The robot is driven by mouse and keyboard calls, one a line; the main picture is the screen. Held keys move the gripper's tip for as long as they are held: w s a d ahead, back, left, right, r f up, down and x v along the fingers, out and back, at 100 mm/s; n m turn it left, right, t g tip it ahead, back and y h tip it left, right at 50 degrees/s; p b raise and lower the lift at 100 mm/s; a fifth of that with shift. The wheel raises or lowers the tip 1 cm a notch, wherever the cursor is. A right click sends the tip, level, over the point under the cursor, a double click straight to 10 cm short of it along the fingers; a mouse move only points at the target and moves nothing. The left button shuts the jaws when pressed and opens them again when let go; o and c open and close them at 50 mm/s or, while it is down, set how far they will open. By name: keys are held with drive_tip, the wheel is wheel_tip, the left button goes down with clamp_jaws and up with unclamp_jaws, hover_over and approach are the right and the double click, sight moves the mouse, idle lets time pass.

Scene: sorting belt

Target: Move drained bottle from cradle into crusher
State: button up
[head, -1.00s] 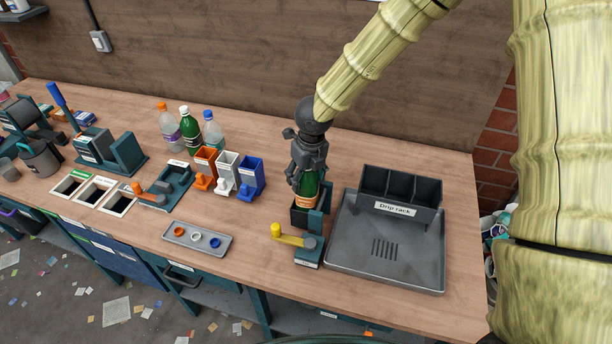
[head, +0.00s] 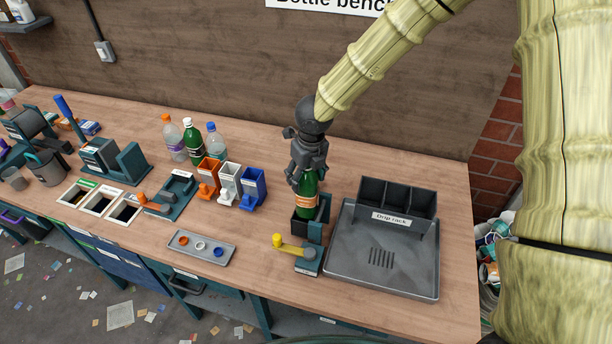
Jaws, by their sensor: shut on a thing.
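My gripper (head: 309,176) is shut on the neck of a green bottle (head: 307,199) with an orange label. The bottle is upright at the dark cradle (head: 306,229), which has a yellow-handled lever (head: 290,244) in front. The cradle wall hides the bottle's base, so I cannot tell if it touches the cradle floor. The crusher's label is not readable. A dark machine with a blue lever (head: 70,118) at the left may be it, but I cannot tell.
A grey drip rack (head: 395,280) stands right of the cradle. Orange, white and blue bins (head: 228,184), three capped bottles (head: 193,146) and a cap tray (head: 203,258) are to the left. Labelled bench openings (head: 100,203) lie further left. Bare wood lies behind the cradle.

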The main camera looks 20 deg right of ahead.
drive_tip(key=shift+r, duration=0.35)
drive_tip(key=shift+r+p, duration=0.65)
drive_tip(key=shift+r, duration=2.35)
drive_tip(key=shift+s+f, duration=0.1)
drive_tip(key=shift+c, duration=0.4)
